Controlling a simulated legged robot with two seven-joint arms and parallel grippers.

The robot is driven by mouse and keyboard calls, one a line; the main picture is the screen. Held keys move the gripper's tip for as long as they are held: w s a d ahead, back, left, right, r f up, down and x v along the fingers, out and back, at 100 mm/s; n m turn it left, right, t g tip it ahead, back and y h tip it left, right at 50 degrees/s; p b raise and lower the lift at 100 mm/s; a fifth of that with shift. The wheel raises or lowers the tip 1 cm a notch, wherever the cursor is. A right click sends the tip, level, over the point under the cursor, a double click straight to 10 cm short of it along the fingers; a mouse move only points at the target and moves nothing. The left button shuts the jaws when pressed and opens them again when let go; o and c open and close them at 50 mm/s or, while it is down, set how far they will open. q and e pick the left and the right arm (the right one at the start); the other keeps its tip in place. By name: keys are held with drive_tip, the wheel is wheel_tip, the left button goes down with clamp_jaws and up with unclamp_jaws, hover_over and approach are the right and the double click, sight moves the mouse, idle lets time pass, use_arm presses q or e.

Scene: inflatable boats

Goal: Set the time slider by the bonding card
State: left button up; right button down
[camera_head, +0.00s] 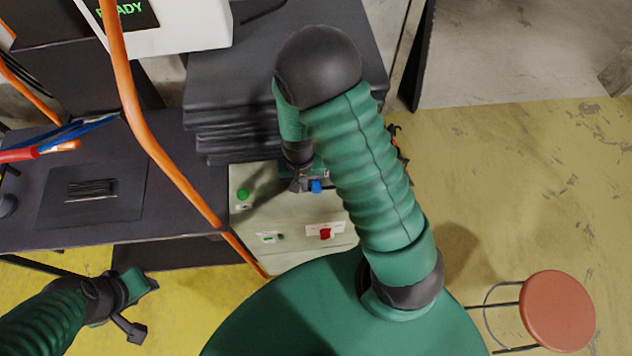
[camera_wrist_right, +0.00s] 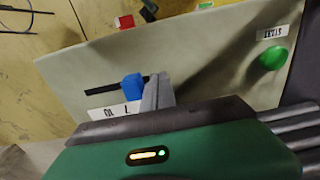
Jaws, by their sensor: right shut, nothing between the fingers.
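The blue slider knob (camera_head: 316,186) stands on a pale control panel (camera_head: 300,258). In the right wrist view the knob (camera_wrist_right: 132,87) sits at the label-side end of the visible black slot (camera_wrist_right: 101,91), beside a white scale label (camera_wrist_right: 114,112) with upside-down digits. My right gripper (camera_head: 299,184) is shut and empty, its fingertips (camera_wrist_right: 158,91) right beside the knob; I cannot tell whether they touch it. More slot may be hidden behind them. My left gripper (camera_head: 145,308) is open and empty at lower left. I cannot make out a bonding card.
The panel carries a green button (camera_head: 243,194), a red switch (camera_head: 325,234) and a small green switch (camera_head: 281,237). Dark stacked sheets (camera_head: 235,120) lie behind it. An orange hose (camera_head: 150,135) crosses the left. A white machine (camera_head: 180,28) shows READY. A red stool (camera_head: 557,311) stands right.

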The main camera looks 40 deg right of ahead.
sight(314, 184)
drive_tip(key=shift+a+r, duration=0.1)
drive_tip(key=shift+a, duration=0.05)
drive_tip(key=shift+a+r+p, duration=0.15)
drive_tip(key=shift+r+p, duration=0.05)
drive_tip(key=shift+p, duration=0.1)
drive_tip(key=shift+s+d+f, duration=0.1)
drive_tip(key=shift+s+d, duration=0.1)
drive_tip(key=shift+d, duration=0.35)
drive_tip(key=shift+s+d, duration=0.45)
drive_tip(key=shift+d, duration=0.2)
drive_tip(key=shift+s+d+b, duration=0.2)
drive_tip(key=shift+s+d, duration=0.1)
drive_tip(key=shift+d, duration=0.2)
drive_tip(key=shift+s+d+b, duration=0.2)
drive_tip(key=shift+s+d, duration=0.05)
drive_tip(key=shift+d, duration=0.2)
drive_tip(key=shift+w+a+p, duration=0.3)
drive_tip(key=shift+a+p, duration=0.05)
drive_tip(key=shift+a, duration=0.2)
wheel_tip(314, 184, up, 8)
drive_tip(key=p, duration=0.7)
